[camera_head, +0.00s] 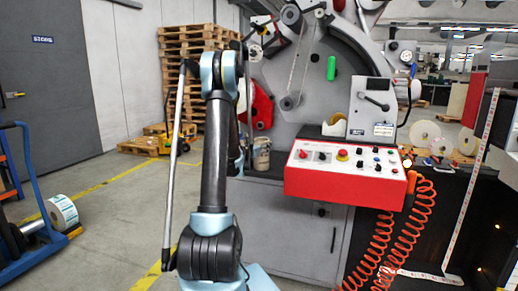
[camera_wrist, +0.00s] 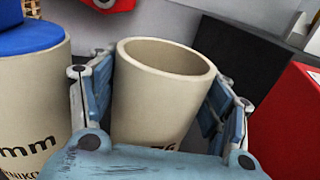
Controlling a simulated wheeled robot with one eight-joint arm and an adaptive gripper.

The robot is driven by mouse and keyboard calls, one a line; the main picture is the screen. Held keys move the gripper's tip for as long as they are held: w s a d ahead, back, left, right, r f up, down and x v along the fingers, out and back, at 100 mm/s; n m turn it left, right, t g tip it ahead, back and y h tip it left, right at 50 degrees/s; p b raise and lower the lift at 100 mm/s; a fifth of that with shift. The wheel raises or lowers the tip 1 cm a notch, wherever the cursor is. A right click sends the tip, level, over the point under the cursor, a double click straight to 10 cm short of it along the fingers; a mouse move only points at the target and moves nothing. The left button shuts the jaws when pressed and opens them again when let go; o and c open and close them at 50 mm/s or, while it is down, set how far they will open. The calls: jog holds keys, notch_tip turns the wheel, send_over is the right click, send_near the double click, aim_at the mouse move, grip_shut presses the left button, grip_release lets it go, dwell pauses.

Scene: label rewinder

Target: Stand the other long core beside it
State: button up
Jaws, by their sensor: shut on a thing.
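A hollow tan core (camera_wrist: 155,105) stands between the fingers of my gripper (camera_wrist: 163,92) in the wrist view. The gripper is shut on it, with blue pads at both sides. Its open top rim faces up and it leans slightly in the picture; its lower end is hidden by the gripper. A second tan core (camera_wrist: 32,105) with dark printed letters is at the left, beside the left finger, with a blue round piece (camera_wrist: 25,38) on its top. I cannot tell whether the finger touches it.
A red block (camera_wrist: 290,125) and a dark box (camera_wrist: 238,58) lie right of and behind the held core. In the head view the red control panel (camera_head: 346,184) juts out from the machine, with orange coiled hoses (camera_head: 410,235) below. Open floor (camera_head: 110,210) lies at the left.

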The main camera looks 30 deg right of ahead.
jog(key=shift+f, duration=0.15)
jog(key=o, duration=1.5)
jog(key=shift+o, duration=0.2)
jog(key=s+a+r+m+g+y, duration=0.1)
jog(key=s+a+m, duration=0.4)
jog(key=a, duration=0.4)
jog(key=s+a+r+m+g+y, duration=0.1)
jog(key=s+a+r+m, duration=0.15)
jog(key=s+a, duration=0.5)
jog(key=s+a+f+m+g+y, duration=0.1)
jog(key=s+a+f+m+y, duration=0.3)
jog(key=s+a, duration=0.6)
jog(key=s+a+f+m+g+y, duration=0.2)
jog(key=s+a+f+m+y, duration=0.2)
jog(key=s+a+m, duration=0.3)
jog(key=s+a+f+m+g+y, duration=0.2)
jog(key=s+a+f+m+y, duration=0.3)
jog(key=s+a, duration=0.8)
jog(key=a, duration=0.5)
